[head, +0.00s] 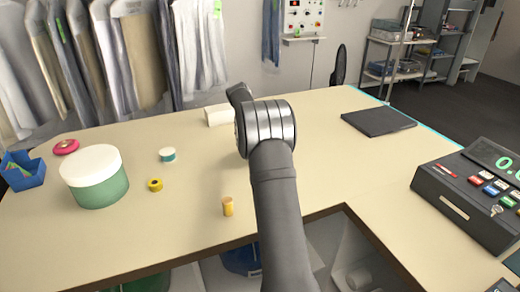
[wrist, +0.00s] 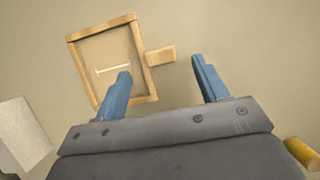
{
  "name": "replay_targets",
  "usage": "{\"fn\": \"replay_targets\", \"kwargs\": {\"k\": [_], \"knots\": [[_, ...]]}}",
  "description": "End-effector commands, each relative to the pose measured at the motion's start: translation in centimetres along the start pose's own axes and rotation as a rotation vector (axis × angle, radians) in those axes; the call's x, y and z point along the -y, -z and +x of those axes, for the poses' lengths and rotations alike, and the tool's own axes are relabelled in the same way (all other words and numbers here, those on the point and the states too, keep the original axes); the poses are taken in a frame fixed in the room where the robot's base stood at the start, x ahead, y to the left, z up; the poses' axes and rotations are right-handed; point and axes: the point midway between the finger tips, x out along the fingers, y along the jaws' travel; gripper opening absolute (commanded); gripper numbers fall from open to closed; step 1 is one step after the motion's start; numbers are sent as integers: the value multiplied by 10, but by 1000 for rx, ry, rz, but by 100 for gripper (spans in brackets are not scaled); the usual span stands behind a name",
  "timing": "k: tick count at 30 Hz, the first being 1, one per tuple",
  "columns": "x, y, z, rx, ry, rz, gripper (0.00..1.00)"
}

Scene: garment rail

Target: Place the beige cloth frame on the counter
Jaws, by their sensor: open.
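A wooden frame with beige cloth inside (wrist: 108,60) shows in the wrist view, upper left of centre. It appears to lie flat on the beige counter (head: 330,115). A short wooden tab (wrist: 160,54) sticks out from its right side. A thin white line shows on the cloth. My gripper (wrist: 162,72) is open and empty. Its blue fingers stand apart, with the tab between and slightly beyond the tips; the left fingertip overlaps the frame's right part in the picture. I cannot tell the height gap. In the head view my arm hides the frame and the fingers.
A white block (head: 219,115) stands behind the arm; a white block also shows in the wrist view (wrist: 22,135). A yellow cylinder (head: 227,206) stands near the front edge. A green tub (head: 95,185) is left, a dark flat slab (head: 378,121) right, a cash register (head: 470,200) far right.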

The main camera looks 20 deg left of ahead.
Motion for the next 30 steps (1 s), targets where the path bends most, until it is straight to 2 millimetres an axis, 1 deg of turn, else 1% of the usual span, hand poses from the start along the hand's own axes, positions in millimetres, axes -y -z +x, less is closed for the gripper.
{"fn": "replay_targets", "kwargs": {"k": [6,9,16,17,21,23,24,25,26,30], "knots": [[-1,3,32,-1,5,-1,66],[-1,3,44,0,3,-1,66],[-1,3,47,0,1,0,66],[-1,3,47,0,1,0,64],[-1,3,47,0,1,0,37],[-1,3,47,0,1,0,25],[-1,3,47,0,1,0,17],[-1,3,47,0,1,0,15],[-1,3,46,0,1,0,11],[-1,3,46,0,1,0,11]]}}
